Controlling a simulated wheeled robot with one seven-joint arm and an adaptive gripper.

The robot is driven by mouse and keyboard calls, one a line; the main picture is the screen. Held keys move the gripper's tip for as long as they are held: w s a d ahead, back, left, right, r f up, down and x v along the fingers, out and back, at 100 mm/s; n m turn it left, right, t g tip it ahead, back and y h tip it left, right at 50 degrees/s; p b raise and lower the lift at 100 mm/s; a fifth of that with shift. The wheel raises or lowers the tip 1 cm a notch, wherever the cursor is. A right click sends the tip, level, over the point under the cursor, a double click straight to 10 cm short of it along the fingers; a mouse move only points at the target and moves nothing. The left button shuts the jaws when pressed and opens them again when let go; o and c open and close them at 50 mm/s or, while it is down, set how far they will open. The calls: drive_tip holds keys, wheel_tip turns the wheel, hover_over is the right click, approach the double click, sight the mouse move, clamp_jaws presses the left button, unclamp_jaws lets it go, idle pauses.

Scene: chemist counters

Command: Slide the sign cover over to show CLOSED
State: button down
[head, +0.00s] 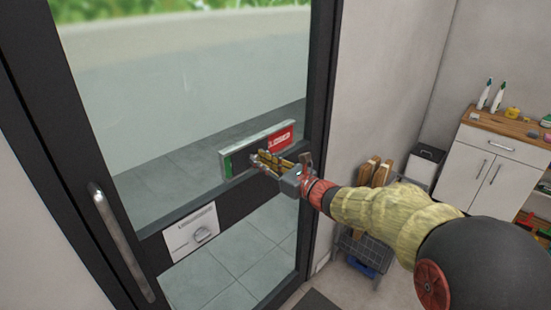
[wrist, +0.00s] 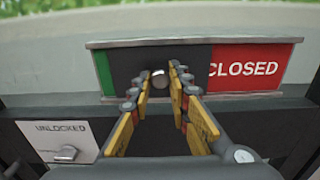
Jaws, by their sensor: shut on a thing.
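The sign (wrist: 190,42) is a long grey frame on the glass door. In the wrist view its dark sliding cover (wrist: 130,65) lies over the left and middle of the sign, with a narrow green strip (wrist: 104,74) bare at the far left. The red CLOSED panel (wrist: 255,67) shows at the right, its first letter close against the cover's edge. My gripper (wrist: 160,72) has its yellow-sided fingers on both sides of the cover's round knob (wrist: 158,80) and is shut on it. The sign frame also shows in the head view (head: 258,137).
A plate marked UNLOCKED (wrist: 62,132) with a small turn knob is on the door's crossbar, below and left of the sign. A long vertical door handle (head: 122,243) is at the left. A white cabinet (head: 500,165) and a wire rack (head: 368,255) stand to the right.

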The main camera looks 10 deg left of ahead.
drive_tip(key=shift+s+a, duration=0.75)
drive_tip(key=shift+s, duration=0.25)
drive_tip(key=c, duration=1.7)
unclamp_jaws()
drive_tip(key=shift+a, duration=0.1)
drive_tip(key=shift+s+d, duration=0.2)
drive_tip(key=shift+d, duration=0.2)
drive_tip(key=v, duration=1.1)
drive_tip(key=shift+s, duration=0.2)
